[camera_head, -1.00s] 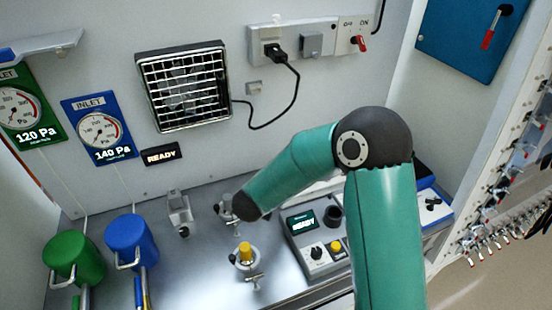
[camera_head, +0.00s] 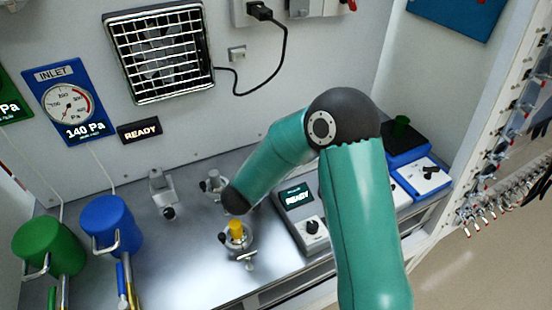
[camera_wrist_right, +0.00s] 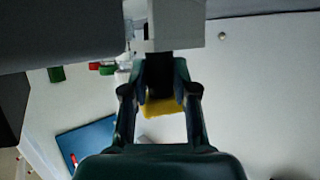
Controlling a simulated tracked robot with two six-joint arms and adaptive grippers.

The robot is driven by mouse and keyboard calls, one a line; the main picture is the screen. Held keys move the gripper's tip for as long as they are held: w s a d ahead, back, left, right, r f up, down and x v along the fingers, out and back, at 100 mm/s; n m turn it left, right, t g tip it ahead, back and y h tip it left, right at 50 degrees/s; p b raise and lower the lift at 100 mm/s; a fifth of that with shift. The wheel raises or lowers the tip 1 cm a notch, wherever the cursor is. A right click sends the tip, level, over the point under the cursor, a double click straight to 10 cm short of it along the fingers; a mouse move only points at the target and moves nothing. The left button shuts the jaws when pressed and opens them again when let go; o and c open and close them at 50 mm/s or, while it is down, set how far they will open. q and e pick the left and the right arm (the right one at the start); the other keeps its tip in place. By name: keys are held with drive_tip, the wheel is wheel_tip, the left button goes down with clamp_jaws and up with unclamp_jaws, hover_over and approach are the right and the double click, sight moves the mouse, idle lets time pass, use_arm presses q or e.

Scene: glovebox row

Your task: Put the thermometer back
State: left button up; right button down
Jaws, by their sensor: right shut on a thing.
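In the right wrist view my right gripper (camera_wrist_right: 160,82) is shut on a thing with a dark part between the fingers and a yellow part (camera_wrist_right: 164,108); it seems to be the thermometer. A pale grey block (camera_wrist_right: 176,28) adjoins it at the top, and I cannot tell whether it belongs to it. In the head view my green right arm reaches down to the left, its dark wrist end just above a small ring-shaped stand with a yellow piece (camera_head: 236,231). My left gripper is not in view.
A blue canister (camera_head: 108,222) and a green canister (camera_head: 48,246) stand at left. A grey clamp-like stand (camera_head: 160,188) and a similar one (camera_head: 213,185) are farther back. Bare steel bench (camera_head: 180,262) is at front left.

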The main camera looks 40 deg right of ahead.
drive_tip(key=shift+f+b, duration=0.3)
drive_tip(key=shift+f, duration=0.25)
idle(0.4)
drive_tip(key=shift+s+f, duration=0.1)
drive_tip(key=shift+f, duration=0.2)
